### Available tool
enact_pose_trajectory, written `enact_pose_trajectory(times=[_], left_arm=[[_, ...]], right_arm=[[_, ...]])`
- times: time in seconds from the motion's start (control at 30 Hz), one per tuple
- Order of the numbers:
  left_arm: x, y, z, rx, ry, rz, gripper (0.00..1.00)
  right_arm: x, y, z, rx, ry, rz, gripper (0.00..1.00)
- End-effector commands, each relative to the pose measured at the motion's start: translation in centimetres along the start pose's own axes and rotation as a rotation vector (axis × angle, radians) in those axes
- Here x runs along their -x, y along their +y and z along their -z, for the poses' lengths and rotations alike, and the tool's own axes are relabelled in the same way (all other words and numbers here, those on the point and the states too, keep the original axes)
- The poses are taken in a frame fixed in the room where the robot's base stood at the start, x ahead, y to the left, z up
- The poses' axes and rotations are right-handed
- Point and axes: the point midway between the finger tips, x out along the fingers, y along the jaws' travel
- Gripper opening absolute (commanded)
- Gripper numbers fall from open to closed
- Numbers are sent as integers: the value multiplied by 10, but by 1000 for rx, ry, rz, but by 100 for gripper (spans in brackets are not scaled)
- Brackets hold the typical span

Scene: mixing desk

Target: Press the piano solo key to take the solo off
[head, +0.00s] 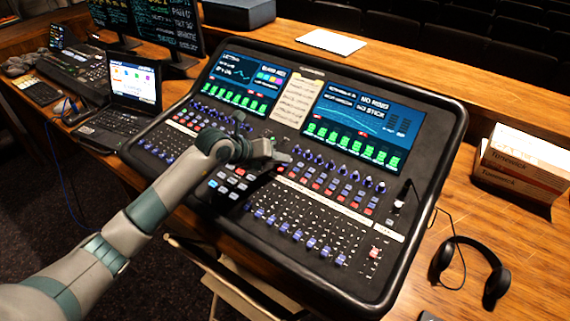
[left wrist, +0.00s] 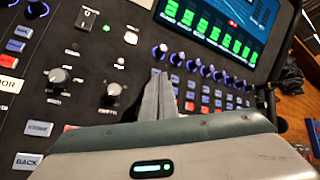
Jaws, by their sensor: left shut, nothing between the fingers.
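The mixing desk (head: 437,125) fills the middle of the head view, with rows of knobs, small red and blue keys, and faders. My left gripper (head: 286,157) is over the desk near the left end of the right-hand bank of knobs and keys. It is shut and empty. In the left wrist view its closed fingers (left wrist: 158,92) point at the panel beside a row of blue-ringed knobs (left wrist: 176,59) and columns of small keys (left wrist: 190,95). I cannot read which key is the piano solo key, nor tell whether the fingertips touch the panel. My right gripper is not in view.
Two lit screens (head: 362,122) stand at the desk's back. A paper sheet (head: 331,41) lies behind it. Headphones (head: 470,268) and stacked boxes (head: 522,160) are on the right. A laptop (head: 135,84) and monitors are on the left. Bare wood lies between boxes and headphones.

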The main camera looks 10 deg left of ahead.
Motion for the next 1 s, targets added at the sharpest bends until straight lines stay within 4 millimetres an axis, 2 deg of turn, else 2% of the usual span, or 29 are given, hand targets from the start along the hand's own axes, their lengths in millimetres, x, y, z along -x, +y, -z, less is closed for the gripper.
enact_pose_trajectory(times=[0.23,0.73,1.0], left_arm=[[8,-6,-6,0,0,0,0],[10,-8,-8,0,0,0,0],[24,-18,-18,0,-1,1,0]], right_arm=[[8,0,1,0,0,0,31],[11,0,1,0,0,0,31],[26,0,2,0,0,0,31]])
